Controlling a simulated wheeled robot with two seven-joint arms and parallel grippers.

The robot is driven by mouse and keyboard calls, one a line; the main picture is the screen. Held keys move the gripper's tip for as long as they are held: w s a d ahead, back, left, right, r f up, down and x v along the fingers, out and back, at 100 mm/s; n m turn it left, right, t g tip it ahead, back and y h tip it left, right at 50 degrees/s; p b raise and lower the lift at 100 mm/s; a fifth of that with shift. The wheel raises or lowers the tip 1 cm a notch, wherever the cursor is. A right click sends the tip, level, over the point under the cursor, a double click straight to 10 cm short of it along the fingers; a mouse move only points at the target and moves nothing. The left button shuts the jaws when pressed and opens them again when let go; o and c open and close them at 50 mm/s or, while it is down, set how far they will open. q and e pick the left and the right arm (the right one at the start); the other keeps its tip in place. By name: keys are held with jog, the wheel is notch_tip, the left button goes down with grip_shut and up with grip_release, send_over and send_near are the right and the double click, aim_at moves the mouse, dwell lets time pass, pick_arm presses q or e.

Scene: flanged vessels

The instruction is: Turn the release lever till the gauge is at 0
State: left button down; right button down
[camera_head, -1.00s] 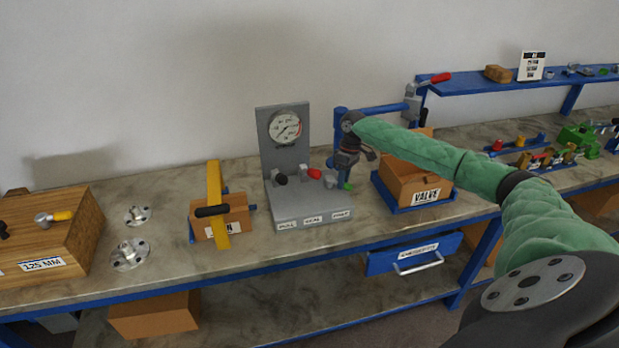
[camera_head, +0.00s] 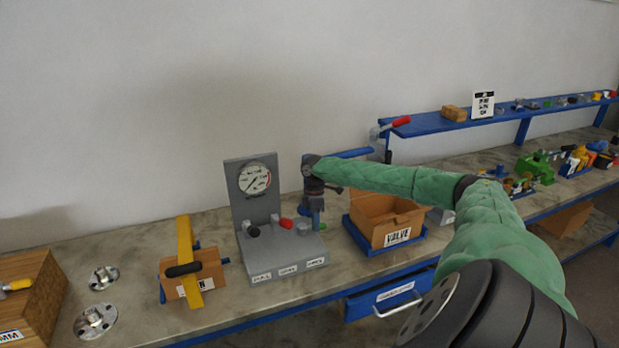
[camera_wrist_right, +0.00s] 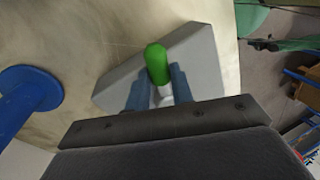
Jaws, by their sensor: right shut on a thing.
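The grey gauge stand (camera_head: 243,200) stands on the bench with a round white gauge (camera_head: 254,179) on its upright plate. The needle reading is too small to make out. Its base carries a black-ended lever (camera_head: 252,231), a red-ended lever (camera_head: 286,223) and a green-ended lever (camera_head: 323,226) at its right. My right gripper (camera_head: 316,217) reaches down at the right end of the base. In the wrist view my right gripper (camera_wrist_right: 158,82) has its blue fingers on either side of the green lever end (camera_wrist_right: 157,62), shut on it. My left gripper is out of view.
Left of the stand is a box with a yellow clamp bar (camera_head: 185,255). To the right is an open cardboard box marked VALVE (camera_head: 385,228) in a blue tray. A blue post (camera_wrist_right: 26,98) stands close beside my right gripper.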

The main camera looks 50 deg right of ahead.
jog(key=shift+w+d+r, duration=0.1)
jog(key=shift+r, duration=0.05)
jog(key=c, duration=1.5)
grip_release()
jog(key=o, duration=0.3)
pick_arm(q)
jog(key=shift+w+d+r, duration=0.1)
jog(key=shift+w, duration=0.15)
pick_arm(e)
jog(key=shift+w+r+b, duration=0.1)
jog(key=shift+r+b, duration=0.15)
jog(key=shift+b, duration=0.1)
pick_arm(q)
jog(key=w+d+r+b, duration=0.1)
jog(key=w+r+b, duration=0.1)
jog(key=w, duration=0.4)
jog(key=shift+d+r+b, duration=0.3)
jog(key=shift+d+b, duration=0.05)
pick_arm(e)
jog(key=v, duration=0.7)
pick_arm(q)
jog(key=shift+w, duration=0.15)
pick_arm(e)
jog(key=shift+d, duration=0.1)
